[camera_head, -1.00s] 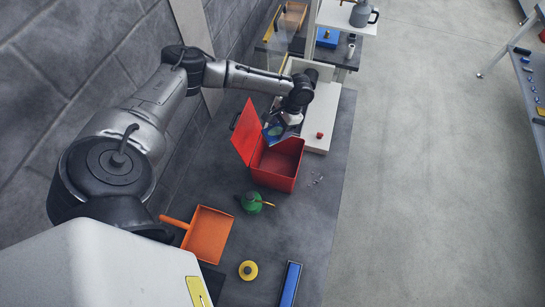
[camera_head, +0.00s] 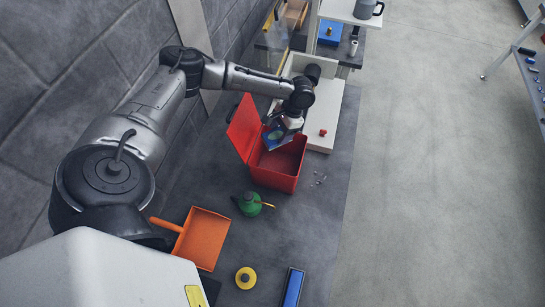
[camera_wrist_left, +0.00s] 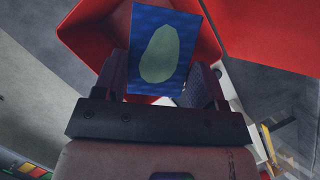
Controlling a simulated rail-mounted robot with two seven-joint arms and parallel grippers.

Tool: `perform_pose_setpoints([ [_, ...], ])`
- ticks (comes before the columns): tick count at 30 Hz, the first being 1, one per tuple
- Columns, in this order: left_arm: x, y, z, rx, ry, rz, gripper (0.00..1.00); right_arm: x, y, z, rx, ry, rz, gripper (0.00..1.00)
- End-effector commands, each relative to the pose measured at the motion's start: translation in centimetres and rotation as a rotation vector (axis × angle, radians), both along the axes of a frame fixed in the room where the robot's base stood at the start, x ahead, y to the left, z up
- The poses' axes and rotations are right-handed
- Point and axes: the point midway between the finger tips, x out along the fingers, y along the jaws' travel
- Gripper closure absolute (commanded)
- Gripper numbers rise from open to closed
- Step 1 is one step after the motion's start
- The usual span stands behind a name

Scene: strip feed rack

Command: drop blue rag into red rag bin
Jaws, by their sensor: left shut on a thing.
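The blue rag (camera_wrist_left: 145,20), with a pale green patch in its middle, is pinched between the fingers of my left gripper (camera_wrist_left: 160,82). In the head view the left gripper (camera_head: 280,128) is over the back part of the open red rag bin (camera_head: 272,181), with the rag (camera_head: 275,138) hanging at the opening. The bin's red lid (camera_head: 243,128) stands up on its left side. In the wrist view the red bin walls (camera_wrist_left: 88,32) surround the rag. How deep the rag hangs is unclear. My right gripper is out of view.
An orange dustpan (camera_head: 203,238), a green oil can (camera_head: 249,204), a yellow round object (camera_head: 246,278) and a blue bar (camera_head: 292,288) lie on the grey bench nearer me. A white stand (camera_head: 325,115) with a small red knob (camera_head: 322,132) is behind the bin.

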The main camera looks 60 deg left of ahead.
Motion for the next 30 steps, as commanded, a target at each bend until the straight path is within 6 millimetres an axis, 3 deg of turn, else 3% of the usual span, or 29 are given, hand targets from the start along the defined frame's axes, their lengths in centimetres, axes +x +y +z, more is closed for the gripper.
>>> perform_pose_setpoints([
  [7, 0.0, 0.0, 0.0, 0.0, 0.0, 0.0, 0.57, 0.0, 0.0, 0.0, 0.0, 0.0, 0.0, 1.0],
  [8, 0.0, 0.0, 0.0, 0.0, 0.0, 0.0, 0.33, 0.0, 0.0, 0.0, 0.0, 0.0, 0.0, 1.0],
  [17, 0.0, 0.0, 0.0, 0.0, 0.0, 0.0, 0.06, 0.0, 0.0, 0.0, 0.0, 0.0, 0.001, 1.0],
  [25, 0.1, 0.0, 0.2, 0.0, -0.001, 0.0, 0.06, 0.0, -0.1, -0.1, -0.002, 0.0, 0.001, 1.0],
  [30, 0.8, 0.0, 1.7, -0.001, -0.003, 0.0, 0.06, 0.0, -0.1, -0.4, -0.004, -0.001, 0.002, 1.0],
])
